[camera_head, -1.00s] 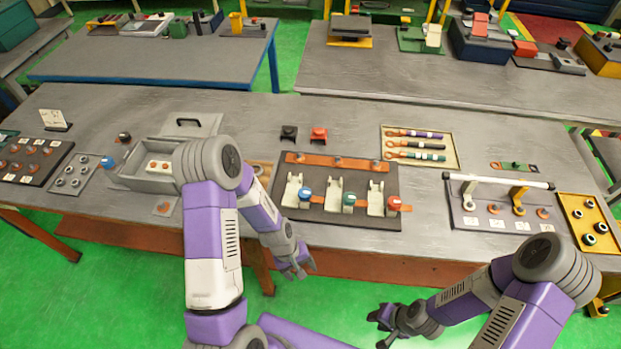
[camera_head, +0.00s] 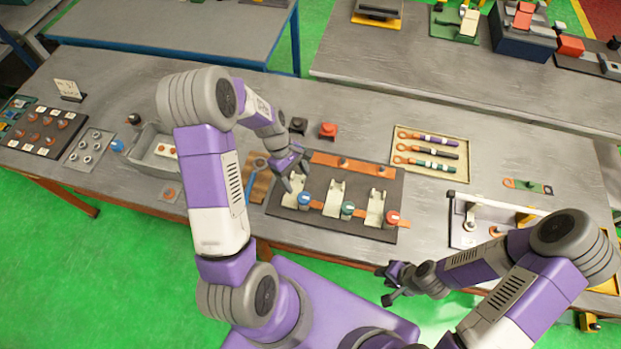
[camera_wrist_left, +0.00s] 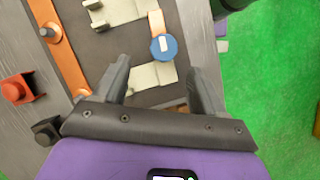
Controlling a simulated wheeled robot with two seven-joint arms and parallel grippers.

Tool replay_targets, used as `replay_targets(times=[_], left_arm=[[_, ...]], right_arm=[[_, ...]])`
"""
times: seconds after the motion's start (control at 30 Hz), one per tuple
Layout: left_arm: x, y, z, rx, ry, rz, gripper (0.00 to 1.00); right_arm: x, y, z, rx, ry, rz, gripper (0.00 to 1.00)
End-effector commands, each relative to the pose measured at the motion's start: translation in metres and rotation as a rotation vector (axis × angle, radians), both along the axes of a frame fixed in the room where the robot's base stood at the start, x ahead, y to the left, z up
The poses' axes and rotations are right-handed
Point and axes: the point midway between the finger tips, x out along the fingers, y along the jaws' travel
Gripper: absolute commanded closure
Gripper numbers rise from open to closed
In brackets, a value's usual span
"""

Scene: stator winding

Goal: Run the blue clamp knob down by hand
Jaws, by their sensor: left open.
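The blue clamp knob (camera_head: 306,198) stands at the front left of the dark fixture plate (camera_head: 376,234), beside the leftmost pale cradle (camera_head: 292,192). In the left wrist view the blue knob (camera_wrist_left: 164,47), a round cap with a white mark, shows just beyond the fingertips. My left gripper (camera_head: 289,184) is open and empty above the leftmost cradle, a little left of the knob. In the left wrist view its fingers (camera_wrist_left: 158,72) are spread, with the cradle between them. My right gripper (camera_head: 382,285) hangs in front of the table, off the fixture, with its fingers apart.
A green knob (camera_head: 347,209) and a red knob (camera_head: 392,218) stand farther right along the fixture. An orange busbar (camera_head: 350,165) runs along its back. Black (camera_head: 298,125) and red (camera_head: 328,130) blocks lie behind. A tray of cable lugs (camera_head: 433,172) is right.

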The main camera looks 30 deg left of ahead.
Motion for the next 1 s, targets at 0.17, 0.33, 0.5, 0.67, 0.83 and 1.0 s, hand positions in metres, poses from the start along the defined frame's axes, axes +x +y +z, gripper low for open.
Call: replay_targets(times=[0.17, 0.33, 0.5, 0.67, 0.83, 1.0], left_arm=[[-0.004, -0.01, -0.023, -0.004, 0.007, -0.002, 0.29], [-0.006, -0.02, -0.048, -0.002, 0.005, -0.003, 0.29], [-0.007, -0.026, -0.063, -0.001, 0.003, -0.002, 0.29], [-0.007, -0.027, -0.067, 0.0, 0.0, -0.002, 0.29], [-0.007, -0.028, -0.067, 0.0, -0.001, -0.002, 0.29], [-0.007, -0.027, -0.067, 0.0, 0.0, -0.002, 0.54]], right_arm=[[-0.001, 0.0, 0.001, 0.0, 0.001, 0.0, 0.67], [-0.001, 0.0, 0.003, 0.0, 0.001, 0.0, 0.67], [0.0, 0.0, 0.004, 0.0, 0.0, 0.0, 0.67], [0.0, 0.0, 0.004, 0.0, 0.0, 0.0, 0.67], [0.0, 0.0, 0.004, 0.0, 0.0, 0.0, 0.67], [0.0, 0.0, 0.004, 0.0, 0.0, 0.0, 0.67]])
